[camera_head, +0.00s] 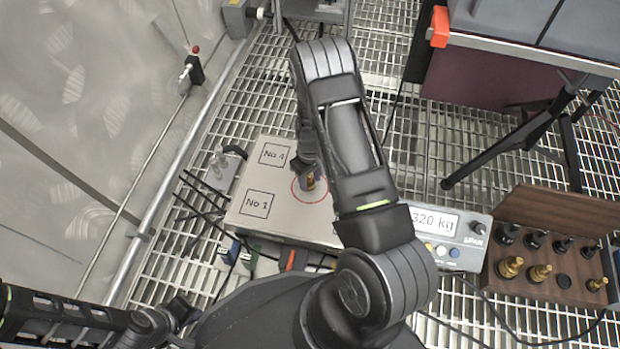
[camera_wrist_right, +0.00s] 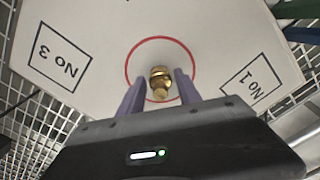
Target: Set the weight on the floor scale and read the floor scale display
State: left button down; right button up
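The floor scale (camera_head: 240,218) is a light plate on the grating with numbered squares and a red circle. A small brass weight (camera_head: 310,183) stands inside the circle; it also shows in the right wrist view (camera_wrist_right: 160,80). My right gripper (camera_wrist_right: 160,86) is lowered around the weight, one purple finger on each side. Narrow gaps seem to show between fingers and weight, so it looks slightly open. The scale display (camera_head: 437,222) is lit and shows "320 kg"; my right arm may cover its left end. My left gripper is out of view; part of my left arm shows at lower left.
A wooden weight box (camera_head: 548,300) at right holds brass and black weights, with one dark empty-looking spot in the brass row. A dark table leg (camera_head: 515,140) and a grey case (camera_head: 560,60) stand at upper right. Cables lie around the scale.

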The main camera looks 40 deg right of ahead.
aim_at(310, 175)
jog(key=shift+o, duration=1)
jog(key=shift+r, duration=0.1)
notch_tip(310, 175, up, 12)
jog(key=p, duration=0.5)
jog(key=s+a+f+m+y, duration=0.1)
jog(key=s+a, duration=0.4)
jog(key=a, duration=0.4)
jog(key=s+a+f+m+t+y, duration=0.1)
jog(key=s+a, duration=0.4)
jog(key=a, duration=0.5)
jog(key=s+a+f+y, duration=0.1)
jog(key=s+a, duration=0.4)
jog(key=a, duration=0.5)
jog(key=shift+s+a+f+m+y, duration=0.25)
jog(key=shift+s+f+m+y, duration=0.1)
jog(key=shift+m+y, duration=0.05)
